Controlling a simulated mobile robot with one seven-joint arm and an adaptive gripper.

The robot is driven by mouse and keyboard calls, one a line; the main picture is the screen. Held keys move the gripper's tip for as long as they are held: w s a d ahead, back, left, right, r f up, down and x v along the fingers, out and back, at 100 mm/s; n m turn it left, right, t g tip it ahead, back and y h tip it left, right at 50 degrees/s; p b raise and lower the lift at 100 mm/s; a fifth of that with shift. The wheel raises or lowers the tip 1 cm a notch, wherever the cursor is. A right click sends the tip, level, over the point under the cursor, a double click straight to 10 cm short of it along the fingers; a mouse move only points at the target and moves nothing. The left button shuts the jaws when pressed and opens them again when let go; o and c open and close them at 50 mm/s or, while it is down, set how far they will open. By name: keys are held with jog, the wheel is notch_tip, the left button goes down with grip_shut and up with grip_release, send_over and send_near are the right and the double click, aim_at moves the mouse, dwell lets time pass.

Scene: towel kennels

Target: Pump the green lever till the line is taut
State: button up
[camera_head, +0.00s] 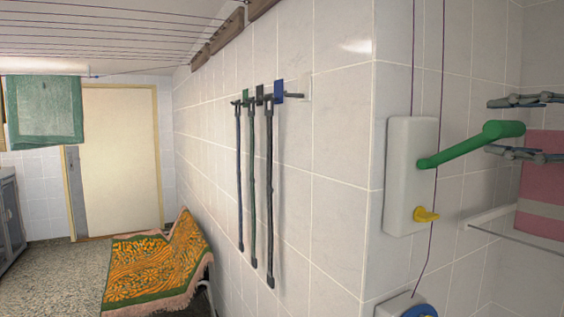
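The green lever (472,144) sticks out to the right from a white box (410,160) on the tiled wall, tilted upward, with a thick rounded end. A small yellow knob (426,215) sits below it on the same box. A thin dark line (430,255) runs down past the box to a white and blue round part (418,312), cut off at the bottom edge. Several thin lines (90,40) stretch under the ceiling, and a green towel (44,110) hangs at the far left. My gripper is not in view.
Dark leashes (270,190) hang from wall hooks in the middle. A patterned orange towel (150,270) covers something low on the floor. A pink towel (541,185) and grey clip-like bars (525,101) are at the right. A pale door (118,160) stands at the back.

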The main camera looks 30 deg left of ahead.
jog(key=shift+r, duration=0.35)
jog(key=shift+s+d, duration=0.1)
jog(key=shift+d, duration=0.15)
jog(key=v, duration=0.8)
jog(key=shift+s+f, duration=0.15)
jog(key=s+a+f+n+g+h+p, duration=0.25)
jog(key=s+f+h+p, duration=0.3)
jog(key=f, duration=0.45)
jog(key=s+a+f+n+g+h+p, duration=0.1)
jog(key=s+a+f+n+h+p, duration=0.3)
jog(key=s+f, duration=0.4)
jog(key=s+d+f+g+h+p, duration=0.1)
jog(key=s+d+f+h+p, duration=0.2)
jog(key=f, duration=0.6)
jog(key=shift+d+f+n+h, duration=0.3)
jog(key=shift+d+n+h, duration=0.1)
jog(key=shift+h, duration=0.65)
jog(key=shift+s+g, duration=0.1)
jog(key=shift+g, duration=0.15)
jog(key=shift+c, duration=0.8)
